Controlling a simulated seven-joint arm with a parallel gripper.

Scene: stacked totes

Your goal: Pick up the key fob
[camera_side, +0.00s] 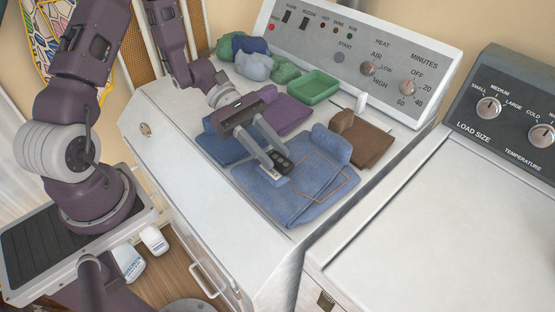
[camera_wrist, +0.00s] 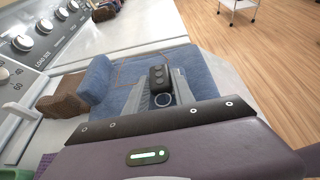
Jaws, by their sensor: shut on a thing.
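The key fob (camera_side: 281,162) is black with several round buttons and a ring. My gripper (camera_side: 278,165) is shut on it, just over the folded blue jeans on the dryer top. In the wrist view the key fob (camera_wrist: 160,77) sits between the fingertips of my gripper (camera_wrist: 160,90), with its ring toward the palm. I cannot tell whether the key fob touches the cloth under it.
The blue jeans (camera_side: 314,195) lie under my gripper, with a brown folded cloth (camera_side: 372,143) to the right. A green tray (camera_side: 313,87) and several rolled cloths (camera_side: 253,66) stand by the control panel (camera_side: 366,48). The white dryer top is bare at its front edge.

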